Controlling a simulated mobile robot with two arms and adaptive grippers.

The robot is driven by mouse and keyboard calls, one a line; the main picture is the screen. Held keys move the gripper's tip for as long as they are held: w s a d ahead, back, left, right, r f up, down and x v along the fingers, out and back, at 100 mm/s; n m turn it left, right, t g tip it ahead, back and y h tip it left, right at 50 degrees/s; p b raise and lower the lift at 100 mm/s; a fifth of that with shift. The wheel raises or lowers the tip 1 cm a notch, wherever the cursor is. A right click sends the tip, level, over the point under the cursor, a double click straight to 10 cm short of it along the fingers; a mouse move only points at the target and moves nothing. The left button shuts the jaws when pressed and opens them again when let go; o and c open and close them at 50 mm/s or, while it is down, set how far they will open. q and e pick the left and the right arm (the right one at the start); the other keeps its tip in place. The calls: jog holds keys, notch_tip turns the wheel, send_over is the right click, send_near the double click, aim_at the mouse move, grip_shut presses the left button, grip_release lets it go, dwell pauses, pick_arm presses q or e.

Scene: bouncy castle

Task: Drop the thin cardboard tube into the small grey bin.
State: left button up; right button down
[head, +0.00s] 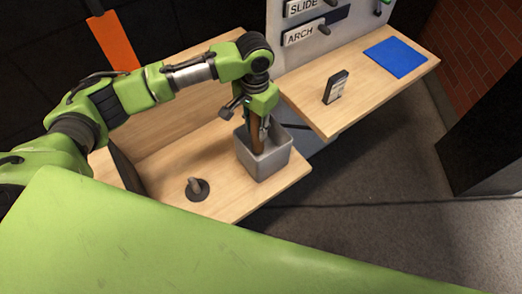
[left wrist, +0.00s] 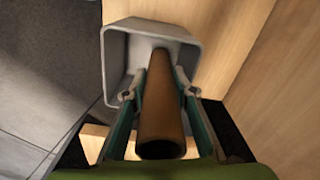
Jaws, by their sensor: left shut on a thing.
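The small grey bin (head: 265,165) stands on the lower wooden surface; it also shows in the left wrist view (left wrist: 118,70). My left gripper (head: 259,125) points down at the bin's opening. It is shut on the brown, thin cardboard tube (head: 257,140), which hangs roughly upright with its lower part inside the bin. In the left wrist view the tube (left wrist: 160,105) runs between the two fingers (left wrist: 160,95), its far end inside the bin walls. I cannot tell if the tube touches the bin's floor. My right gripper is not in view.
A dark round base with a short peg (head: 196,188) stands left of the bin. The higher wooden shelf (head: 370,90) at right holds a small black stand (head: 336,87) and a blue mat (head: 396,57). A panel with SLIDE and ARCH labels (head: 300,36) rises behind.

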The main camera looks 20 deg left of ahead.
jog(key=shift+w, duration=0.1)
pick_arm(q)
jog(key=o, duration=1.1)
jog(key=shift+c, duration=0.2)
jog(key=shift+r, duration=0.2)
notch_tip(320, 180, up, 12)
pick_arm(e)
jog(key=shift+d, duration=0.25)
pick_arm(q)
jog(key=shift+f, duration=0.15)
